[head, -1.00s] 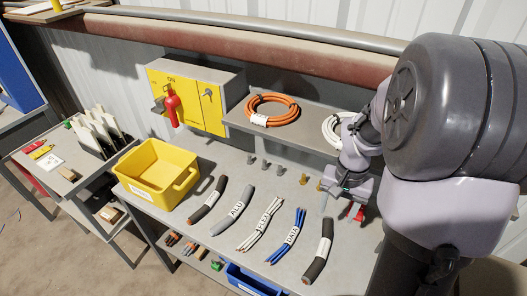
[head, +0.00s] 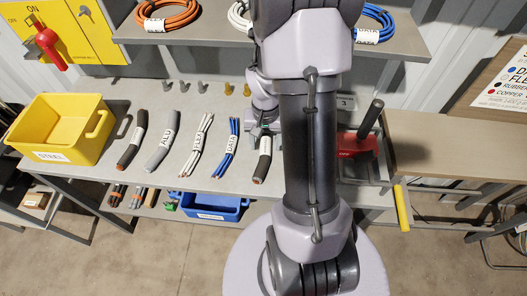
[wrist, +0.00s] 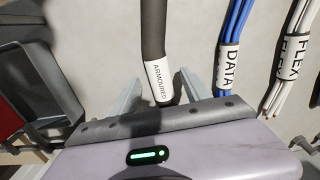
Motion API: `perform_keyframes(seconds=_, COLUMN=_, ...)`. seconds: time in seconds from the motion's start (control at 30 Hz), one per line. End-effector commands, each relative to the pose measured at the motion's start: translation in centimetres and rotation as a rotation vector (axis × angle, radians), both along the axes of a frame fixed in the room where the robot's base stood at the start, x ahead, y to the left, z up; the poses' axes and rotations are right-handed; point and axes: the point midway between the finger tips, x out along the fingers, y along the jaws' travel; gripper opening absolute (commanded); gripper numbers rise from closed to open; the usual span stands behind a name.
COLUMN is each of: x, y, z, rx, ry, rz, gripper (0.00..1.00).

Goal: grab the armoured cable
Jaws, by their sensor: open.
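The armoured cable (head: 262,164) is a thick dark piece with a white label, the rightmost in the row on the grey bench in the head view. In the wrist view, the armoured cable (wrist: 153,30) runs down from the top edge, its ARMOURED label facing up. My gripper (wrist: 161,82) is open, with one finger on each side of the labelled part and visible gaps between. I cannot tell its height above the bench. In the head view my gripper (head: 262,132) is at the cable's far end, partly hidden by my arm.
The blue DATA cable (head: 232,146) lies close beside it, then the white FLEX cable (head: 197,146), the grey ALU cable (head: 162,145) and another dark cable (head: 133,145). A yellow STEEL bin (head: 58,156) stands left. A red tool (head: 358,142) is at right.

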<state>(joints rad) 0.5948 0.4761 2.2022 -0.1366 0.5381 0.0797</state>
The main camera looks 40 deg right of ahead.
Motion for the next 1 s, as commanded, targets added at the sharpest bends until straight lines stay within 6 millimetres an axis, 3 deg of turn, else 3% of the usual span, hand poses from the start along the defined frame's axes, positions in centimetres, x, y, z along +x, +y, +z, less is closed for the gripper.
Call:
perform_keyframes(seconds=0.03, x=0.01, y=-0.01, z=-0.84, rx=-0.001, ry=-0.001, rz=0.001, gripper=0.57)
perform_keyframes(seconds=0.2, x=0.04, y=-0.03, z=-0.56, rx=-0.001, ry=-0.001, rz=0.001, gripper=0.57)
perform_keyframes(seconds=0.5, x=0.03, y=-0.03, z=-0.54, rx=-0.001, ry=-0.001, rz=0.0, gripper=0.0)
perform_keyframes(seconds=1.0, x=0.02, y=-0.02, z=-0.54, rx=-0.001, ry=-0.001, rz=0.0, gripper=0.0)
